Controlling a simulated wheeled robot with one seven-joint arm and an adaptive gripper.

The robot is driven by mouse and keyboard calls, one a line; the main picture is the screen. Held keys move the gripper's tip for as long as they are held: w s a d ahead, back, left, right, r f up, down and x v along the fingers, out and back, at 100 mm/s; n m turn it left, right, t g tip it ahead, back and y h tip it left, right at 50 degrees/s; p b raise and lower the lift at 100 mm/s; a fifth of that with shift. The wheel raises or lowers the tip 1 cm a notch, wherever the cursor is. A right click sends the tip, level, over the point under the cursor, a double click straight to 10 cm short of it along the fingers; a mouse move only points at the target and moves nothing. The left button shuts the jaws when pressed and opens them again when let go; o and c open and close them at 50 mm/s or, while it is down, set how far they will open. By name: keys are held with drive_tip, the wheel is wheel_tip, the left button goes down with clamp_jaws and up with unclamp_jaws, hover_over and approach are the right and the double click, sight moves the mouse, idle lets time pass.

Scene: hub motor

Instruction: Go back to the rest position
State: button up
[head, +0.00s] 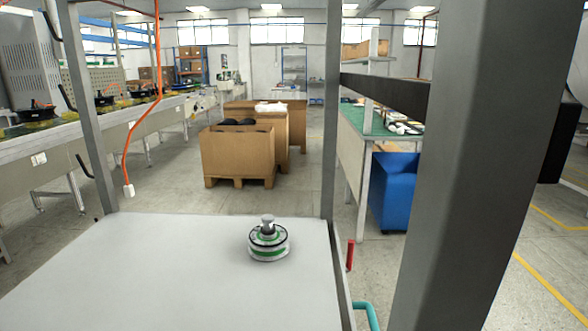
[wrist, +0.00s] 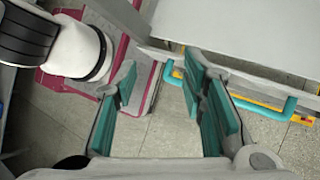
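A hub motor (head: 268,241), a round white and green drum with a grey shaft on top, stands upright on a pale table top (head: 150,285) in the head view. It sits near the table's right side, with nothing touching it. My gripper (wrist: 165,95) shows only in the wrist view. Its teal-padded fingers are wide apart, with only floor and part of a base seen between them. It is open and empty, pointing down beside a pale surface edge. The hub motor is not in the wrist view.
Grey posts (head: 92,110) frame the table, with a thick post (head: 480,170) close at right. A teal bar (wrist: 262,106) runs below the pale surface (wrist: 255,30) in the wrist view. Cardboard boxes (head: 236,155) and a blue bin (head: 393,190) stand beyond. An orange cable (head: 128,150) hangs at left.

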drive_tip(key=s+a+n+t+h, duration=0.2)
drive_tip(key=s+n+t+h, duration=0.4)
drive_tip(key=s+n, duration=1.3)
wheel_tip(320, 180, up, 26)
drive_tip(key=s+m+t+p, duration=0.2)
drive_tip(key=m+t+p, duration=0.1)
drive_tip(key=p, duration=2.1)
drive_tip(key=shift+s+d, duration=0.15)
drive_tip(key=shift+d, duration=0.2)
